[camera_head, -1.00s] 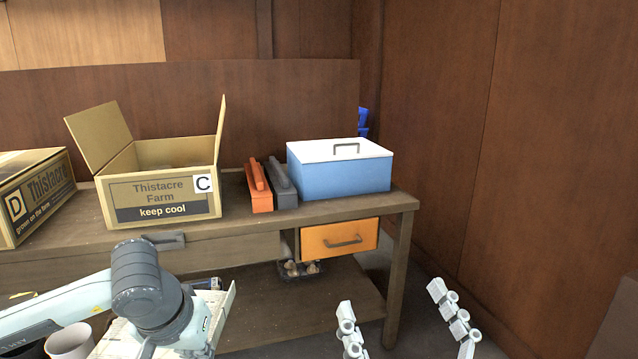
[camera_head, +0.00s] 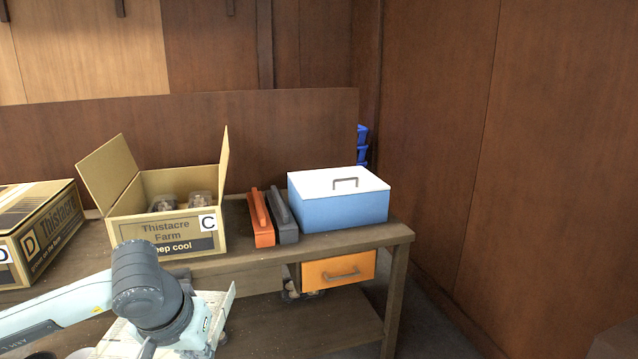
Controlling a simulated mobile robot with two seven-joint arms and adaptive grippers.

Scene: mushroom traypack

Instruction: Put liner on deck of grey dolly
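I cannot make out a liner or a grey dolly in this view. My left arm comes in from the left and its dark wrist joint shows at the lower left. The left gripper's fingers cannot be made out past the wrist and the bottom edge. A pale, flat, board-like thing (camera_head: 112,336) lies partly behind and below that wrist; I cannot tell what it is. My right gripper is out of view.
A wooden bench (camera_head: 345,238) carries an open carton marked C (camera_head: 150,232), a closed carton (camera_head: 52,228), an orange case (camera_head: 261,222), a grey case (camera_head: 284,222) and a blue box with a white lid (camera_head: 338,208). An orange drawer (camera_head: 338,270) hangs beneath. Blue containers (camera_head: 362,142) show behind.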

